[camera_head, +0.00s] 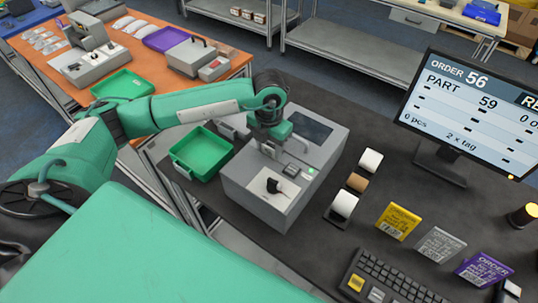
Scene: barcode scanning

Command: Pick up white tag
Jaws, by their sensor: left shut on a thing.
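My left gripper (284,133) is over the back part of a grey box-shaped machine (262,214) on the dark table. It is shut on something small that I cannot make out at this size. The machine has a dark panel (309,128), a green light (311,171) and a white patch with a black piece (274,186) on its front top. A white piece (371,160) and another white piece (344,205) stand to the right of the machine, with a brown one (357,182) between them. I cannot tell which white thing is the tag. My right gripper is out of view.
A green tray (201,153) sits left of the machine. Yellow (398,221), grey (440,244) and purple (485,269) order cards stand at the right, near a keyboard (392,281) and a monitor (472,114). An orange table (135,53) with trays is at the back left.

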